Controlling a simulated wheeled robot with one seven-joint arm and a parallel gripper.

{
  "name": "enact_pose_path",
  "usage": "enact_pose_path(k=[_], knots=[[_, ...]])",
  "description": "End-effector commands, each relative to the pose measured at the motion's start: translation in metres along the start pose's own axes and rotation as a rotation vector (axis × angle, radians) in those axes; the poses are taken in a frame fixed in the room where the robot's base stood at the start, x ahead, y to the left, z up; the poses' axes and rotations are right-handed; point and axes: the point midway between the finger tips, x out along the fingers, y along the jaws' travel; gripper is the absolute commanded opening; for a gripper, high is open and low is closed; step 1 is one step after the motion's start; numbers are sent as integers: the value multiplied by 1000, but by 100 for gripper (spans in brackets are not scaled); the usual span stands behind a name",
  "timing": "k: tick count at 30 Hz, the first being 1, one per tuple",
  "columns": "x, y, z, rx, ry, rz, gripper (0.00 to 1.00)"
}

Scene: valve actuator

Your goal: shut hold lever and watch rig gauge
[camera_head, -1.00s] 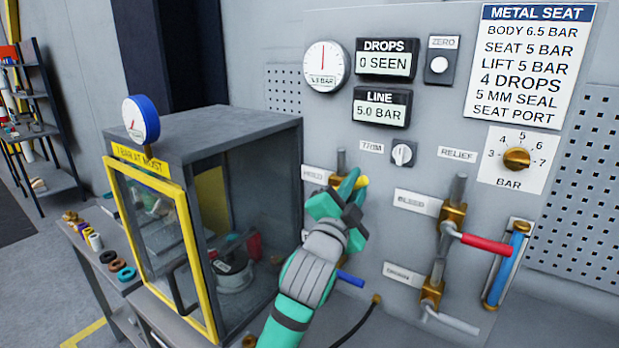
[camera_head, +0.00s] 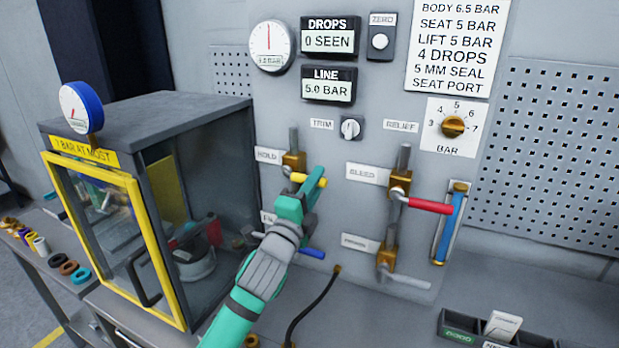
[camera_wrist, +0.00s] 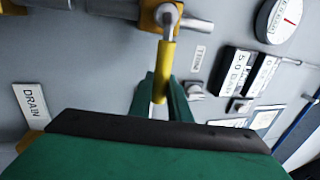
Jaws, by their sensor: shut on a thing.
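The hold lever has a yellow handle (camera_head: 314,181) on a brass valve (camera_head: 293,163) beside the HOLD label (camera_head: 268,155). My gripper (camera_head: 303,186) is shut on the yellow handle; in the wrist view the handle (camera_wrist: 165,68) runs from the brass fitting down between my green fingers (camera_wrist: 161,100). In the head view the handle points right. The rig gauge (camera_head: 272,45) is a round white dial on the panel with a red needle pointing up. The LINE display (camera_head: 328,86) reads 5.0 BAR and the DROPS display (camera_head: 330,38) reads 0 SEEN.
A red bleed lever (camera_head: 430,205) and a blue-handled lever (camera_head: 312,252) stick out near my arm. A glass-fronted cabinet (camera_head: 200,108) with a yellow-framed door stands left, with another gauge (camera_head: 80,107) on top. A black hose (camera_head: 312,305) hangs below.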

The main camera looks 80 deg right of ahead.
Motion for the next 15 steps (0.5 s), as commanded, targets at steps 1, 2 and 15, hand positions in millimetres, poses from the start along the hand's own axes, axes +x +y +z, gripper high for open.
enact_pose_path(k=[1,2,15], knots=[[0,2,0,8,3,2,0],[0,2,-1,13,5,2,0],[0,6,-2,27,9,5,0]])
